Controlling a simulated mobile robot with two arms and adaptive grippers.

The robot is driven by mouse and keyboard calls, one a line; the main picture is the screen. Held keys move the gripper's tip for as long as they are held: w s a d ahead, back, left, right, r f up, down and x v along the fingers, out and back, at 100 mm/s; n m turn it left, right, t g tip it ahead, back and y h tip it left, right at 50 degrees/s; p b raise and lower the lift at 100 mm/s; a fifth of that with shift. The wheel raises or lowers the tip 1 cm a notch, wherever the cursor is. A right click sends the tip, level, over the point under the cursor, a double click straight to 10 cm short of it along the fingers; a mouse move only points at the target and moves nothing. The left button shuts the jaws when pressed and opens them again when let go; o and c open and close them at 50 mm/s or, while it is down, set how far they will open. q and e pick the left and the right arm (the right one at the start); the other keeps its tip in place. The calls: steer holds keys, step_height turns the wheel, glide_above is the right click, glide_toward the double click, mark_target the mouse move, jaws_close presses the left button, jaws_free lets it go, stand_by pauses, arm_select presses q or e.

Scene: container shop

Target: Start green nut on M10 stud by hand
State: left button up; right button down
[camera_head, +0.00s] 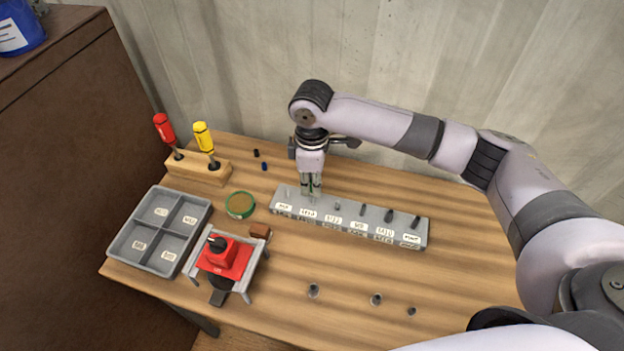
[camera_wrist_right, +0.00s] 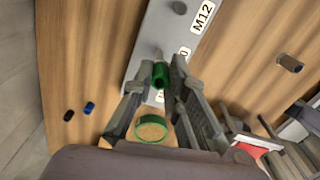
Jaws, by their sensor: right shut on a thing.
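My right gripper (camera_head: 311,190) points down over the left part of the grey stud block (camera_head: 345,231). In the right wrist view its fingers (camera_wrist_right: 159,78) are shut on the green nut (camera_wrist_right: 160,74). A grey stud (camera_wrist_right: 158,54) shows just beyond the nut, beside a label partly hidden by a finger, with only a "0" readable. I cannot tell whether nut and stud touch. The label M12 (camera_wrist_right: 203,16) stands beside the neighbouring stud (camera_wrist_right: 179,7). My left gripper is not in view.
A green-rimmed round dish (camera_head: 240,205) lies left of the block. Further left are a grey four-compartment tray (camera_head: 182,230), a red switch on a stand (camera_head: 225,257) and two screwdrivers in a wooden holder (camera_head: 210,176). Several small metal parts (camera_head: 313,290) lie in front.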

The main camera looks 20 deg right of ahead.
steer(key=shift+p, duration=0.65)
stand_by(0.6)
steer(key=shift+f+b, duration=0.75)
steer(key=shift+f, duration=1.55)
stand_by(0.5)
steer(key=m, duration=1.6)
steer(key=shift+m, duration=0.3)
steer(key=c, duration=1.5)
jaws_free()
